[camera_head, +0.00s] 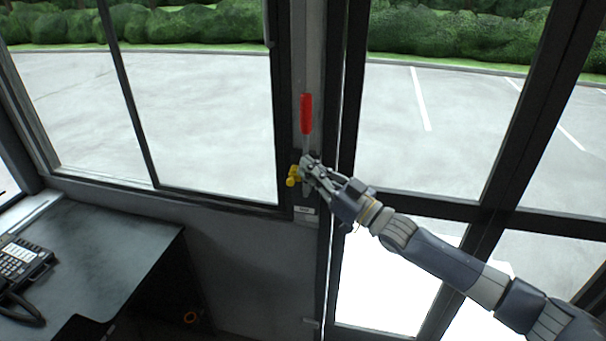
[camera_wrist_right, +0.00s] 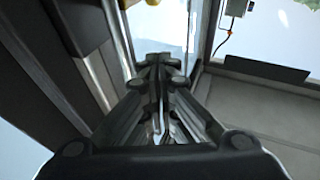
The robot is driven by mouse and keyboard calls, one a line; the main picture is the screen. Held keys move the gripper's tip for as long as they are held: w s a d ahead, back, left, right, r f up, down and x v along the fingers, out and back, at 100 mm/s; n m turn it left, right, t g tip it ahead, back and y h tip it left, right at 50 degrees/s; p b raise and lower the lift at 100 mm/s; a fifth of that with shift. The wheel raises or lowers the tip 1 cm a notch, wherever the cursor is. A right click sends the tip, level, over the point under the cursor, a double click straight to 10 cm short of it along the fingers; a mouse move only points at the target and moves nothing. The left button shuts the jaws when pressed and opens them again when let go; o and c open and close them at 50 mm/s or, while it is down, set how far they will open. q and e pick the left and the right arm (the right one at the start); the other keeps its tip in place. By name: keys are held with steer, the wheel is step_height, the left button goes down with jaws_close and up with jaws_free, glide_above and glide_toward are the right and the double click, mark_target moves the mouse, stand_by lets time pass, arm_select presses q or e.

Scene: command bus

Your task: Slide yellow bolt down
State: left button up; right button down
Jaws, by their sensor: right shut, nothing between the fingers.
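The yellow bolt (camera_head: 293,176) is on the dark post between the side window and the glass door in the head view. My right gripper (camera_head: 306,163) is at the post, right beside the bolt and partly in front of its mount. Whether the fingers touch the bolt cannot be told. In the right wrist view my right gripper (camera_wrist_right: 160,68) is shut with nothing between its fingers. A small yellow piece (camera_wrist_right: 152,2) shows at the top edge there, just beyond the fingertips. My left gripper is not in view.
A red-handled lever (camera_head: 306,114) stands upright on the post just above my right gripper. A small label (camera_head: 304,211) is below the bolt. A dark desk (camera_head: 95,260) with a telephone (camera_head: 22,262) is at the lower left. The glass door (camera_head: 440,130) is to the right.

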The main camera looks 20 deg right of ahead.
mark_target(295, 177)
steer(key=shift+w+a+f+p, duration=0.2)
steer(key=shift+w+f, duration=0.1)
steer(key=shift+f, duration=0.3)
steer(key=shift+w+a+f+p, duration=0.1)
steer(key=shift+w+a+f, duration=0.15)
steer(key=shift+f, duration=0.3)
steer(key=shift+w+a+f+p, duration=0.15)
steer(key=shift+w+f, duration=0.2)
steer(key=shift+f, duration=0.25)
